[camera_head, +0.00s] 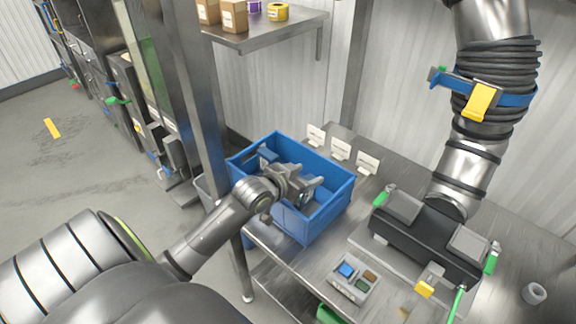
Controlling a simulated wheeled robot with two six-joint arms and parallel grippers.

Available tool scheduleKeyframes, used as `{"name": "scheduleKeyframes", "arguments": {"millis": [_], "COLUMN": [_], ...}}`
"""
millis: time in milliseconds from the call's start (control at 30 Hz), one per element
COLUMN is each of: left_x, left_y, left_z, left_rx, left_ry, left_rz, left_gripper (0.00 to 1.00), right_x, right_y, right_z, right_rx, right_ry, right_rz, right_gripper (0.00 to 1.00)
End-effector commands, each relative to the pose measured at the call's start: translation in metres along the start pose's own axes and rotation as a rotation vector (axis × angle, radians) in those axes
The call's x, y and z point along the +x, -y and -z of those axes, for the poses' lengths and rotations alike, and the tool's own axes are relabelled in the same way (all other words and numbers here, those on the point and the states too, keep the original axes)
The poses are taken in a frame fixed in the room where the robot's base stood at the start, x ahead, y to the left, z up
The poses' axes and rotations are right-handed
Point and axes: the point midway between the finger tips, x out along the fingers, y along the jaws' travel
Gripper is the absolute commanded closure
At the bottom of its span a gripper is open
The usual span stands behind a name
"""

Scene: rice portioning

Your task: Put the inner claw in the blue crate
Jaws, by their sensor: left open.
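The blue crate (333,207) stands on the metal table, at its left end. My left arm reaches in from the lower left, and my left gripper (309,192) is open over the crate's opening, within its rim as seen from here. A grey and blue piece (266,156) shows in the far left part of the crate, beside my wrist. I cannot tell whether this piece is the inner claw. My gripper and wrist hide much of the crate's inside. My right gripper is not in view.
A large industrial arm (466,165) hangs at right, with a wide dark tool (425,238) low over the metal table (325,254). A small button panel (355,277) lies in front of the crate. Several white cards (341,149) stand behind it. A shelf (290,32) holds boxes.

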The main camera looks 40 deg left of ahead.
Motion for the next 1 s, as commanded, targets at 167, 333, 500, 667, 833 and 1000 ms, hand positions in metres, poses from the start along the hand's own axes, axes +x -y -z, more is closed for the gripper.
{"name": "scheduleKeyframes", "arguments": {"millis": [167, 333, 500, 667, 833, 1000], "left_x": [-0.03, -0.065, -0.096, -0.113, -0.119, -0.119], "left_y": [0.001, 0.001, 0.001, 0.001, 0.0, 0.0], "left_z": [-0.002, -0.002, -0.002, -0.001, -0.001, -0.001], "left_rx": [0.005, 0.007, 0.005, 0.002, 0.0, 0.0], "left_ry": [0.001, 0.003, 0.004, 0.003, 0.0, 0.0], "left_rz": [0.0, 0.0, 0.0, 0.001, -0.001, 0.0], "left_gripper": [0.45, 0.45, 0.45, 0.45, 0.45, 0.45], "right_x": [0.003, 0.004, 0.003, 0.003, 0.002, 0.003], "right_y": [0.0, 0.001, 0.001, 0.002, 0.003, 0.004], "right_z": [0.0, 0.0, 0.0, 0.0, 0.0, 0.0], "right_rx": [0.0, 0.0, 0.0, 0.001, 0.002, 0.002], "right_ry": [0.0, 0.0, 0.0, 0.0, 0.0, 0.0], "right_rz": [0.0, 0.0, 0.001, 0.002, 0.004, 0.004], "right_gripper": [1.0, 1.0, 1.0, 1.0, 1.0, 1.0]}}
